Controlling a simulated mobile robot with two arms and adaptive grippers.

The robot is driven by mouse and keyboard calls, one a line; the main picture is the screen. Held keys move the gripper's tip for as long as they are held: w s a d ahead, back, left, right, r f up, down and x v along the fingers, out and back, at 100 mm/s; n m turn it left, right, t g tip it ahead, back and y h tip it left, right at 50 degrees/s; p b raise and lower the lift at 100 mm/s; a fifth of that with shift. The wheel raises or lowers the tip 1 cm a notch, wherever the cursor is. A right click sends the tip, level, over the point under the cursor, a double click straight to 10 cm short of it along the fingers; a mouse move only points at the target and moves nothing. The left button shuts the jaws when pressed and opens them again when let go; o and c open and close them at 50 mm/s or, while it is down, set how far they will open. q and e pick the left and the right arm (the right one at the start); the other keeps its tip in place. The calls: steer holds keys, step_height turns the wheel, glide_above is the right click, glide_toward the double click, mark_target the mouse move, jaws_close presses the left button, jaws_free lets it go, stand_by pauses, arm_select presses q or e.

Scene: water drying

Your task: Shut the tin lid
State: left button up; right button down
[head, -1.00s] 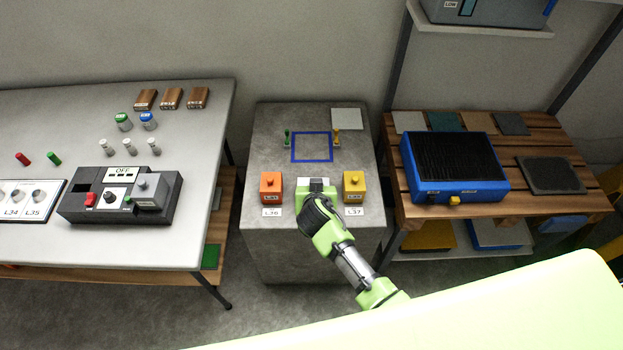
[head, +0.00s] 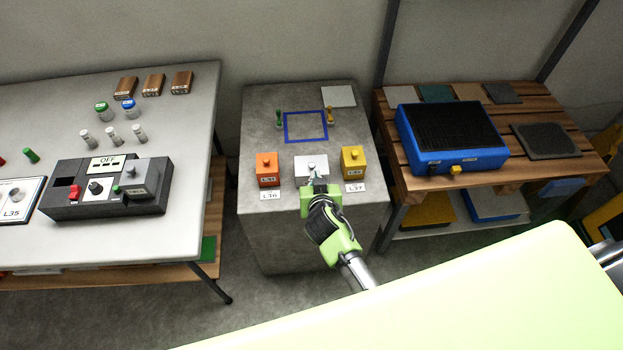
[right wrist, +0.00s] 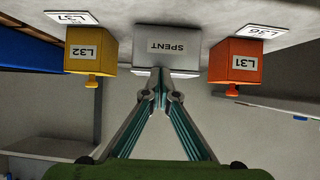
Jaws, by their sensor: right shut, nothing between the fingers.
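A white box (head: 303,164) stands between an orange box and a yellow box on the grey pedestal. It also shows upside down in the right wrist view (right wrist: 166,62), where its face reads SPENT. I take it for the tin; no raised lid shows, but I cannot make out a lid seam. My right gripper (head: 314,182) is in front of the white box. Its fingertips (right wrist: 161,97) are together and empty, close to the box's edge; I cannot tell whether they touch it. My left gripper is not in view.
The orange box (head: 267,170) and yellow box (head: 353,163) flank the white box closely, each with a knob. Behind lie a blue square outline (head: 306,140) and a grey plate (head: 338,96). Tables stand on both sides, with a switch box (head: 105,188) and a blue unit (head: 452,163).

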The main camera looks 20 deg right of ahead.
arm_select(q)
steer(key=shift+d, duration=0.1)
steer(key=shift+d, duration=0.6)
arm_select(e)
steer(key=shift+w, duration=0.1)
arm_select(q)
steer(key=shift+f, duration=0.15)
arm_select(e)
steer(key=shift+w+f, duration=0.1)
steer(key=shift+f, duration=0.05)
